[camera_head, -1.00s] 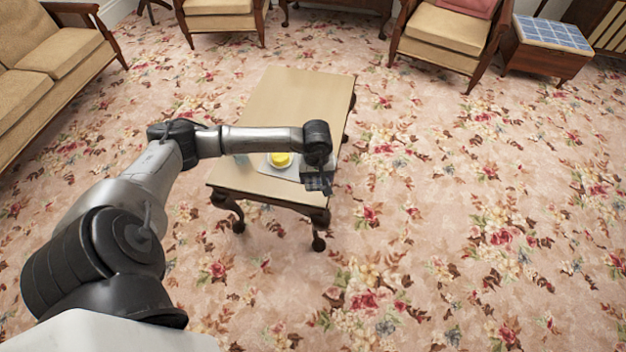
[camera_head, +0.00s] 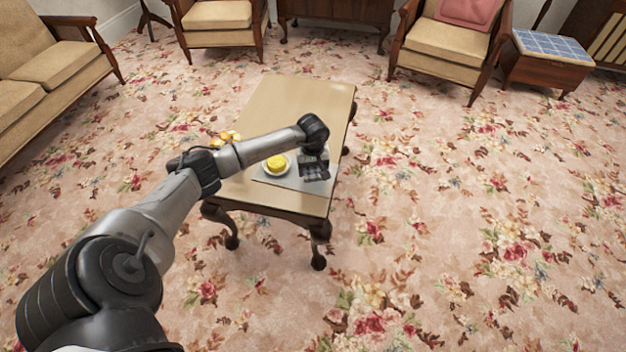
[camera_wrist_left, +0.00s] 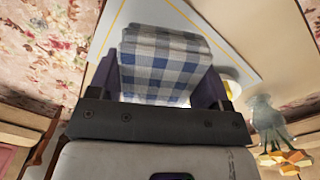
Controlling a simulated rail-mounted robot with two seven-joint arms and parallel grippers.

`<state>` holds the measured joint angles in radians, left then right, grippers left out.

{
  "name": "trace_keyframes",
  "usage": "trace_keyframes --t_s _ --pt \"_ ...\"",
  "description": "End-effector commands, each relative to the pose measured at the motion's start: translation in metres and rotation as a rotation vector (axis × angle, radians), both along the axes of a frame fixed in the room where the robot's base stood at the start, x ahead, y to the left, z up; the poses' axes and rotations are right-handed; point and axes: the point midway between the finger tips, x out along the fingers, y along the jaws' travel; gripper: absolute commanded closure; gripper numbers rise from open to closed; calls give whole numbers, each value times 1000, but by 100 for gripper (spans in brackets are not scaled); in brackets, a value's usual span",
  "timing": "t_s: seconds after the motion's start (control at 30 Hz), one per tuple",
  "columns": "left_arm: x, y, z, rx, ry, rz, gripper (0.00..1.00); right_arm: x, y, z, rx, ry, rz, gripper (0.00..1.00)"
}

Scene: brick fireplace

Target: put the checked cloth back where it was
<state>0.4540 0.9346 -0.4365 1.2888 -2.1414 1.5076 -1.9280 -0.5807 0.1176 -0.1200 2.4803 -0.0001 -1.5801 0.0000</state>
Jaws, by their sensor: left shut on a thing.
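The blue-and-white checked cloth (camera_wrist_left: 165,62) is folded and sits between the two fingers of my left gripper (camera_wrist_left: 168,85), which is shut on it. In the head view my left gripper (camera_head: 315,168) and the dark-looking cloth (camera_head: 316,175) are over the right part of a pale placemat (camera_head: 262,178) on the table. The wrist view shows the placemat (camera_wrist_left: 225,30) with its yellow border line beyond the cloth. I cannot tell whether the cloth touches the mat. My right gripper is not in view.
A white plate (camera_head: 288,171) with a yellow item (camera_head: 277,162) stands on the mat, left of the cloth. A clear glass (camera_wrist_left: 265,117) shows in the wrist view. The far tabletop (camera_head: 300,95) is clear.

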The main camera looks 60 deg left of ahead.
Motion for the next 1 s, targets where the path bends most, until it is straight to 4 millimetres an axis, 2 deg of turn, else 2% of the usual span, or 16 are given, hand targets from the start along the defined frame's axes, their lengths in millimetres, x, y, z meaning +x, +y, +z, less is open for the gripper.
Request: trace_keyframes --t_s 0.03,0.33,0.6,1.0 --pt "3 3 -5 -2 0 2 50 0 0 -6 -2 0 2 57" --pt "7 10 -14 -1 1 -1 50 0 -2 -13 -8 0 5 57" --pt "6 9 -48 -3 2 0 50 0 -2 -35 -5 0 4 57" --pt "6 10 -50 0 2 -1 50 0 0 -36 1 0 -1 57"
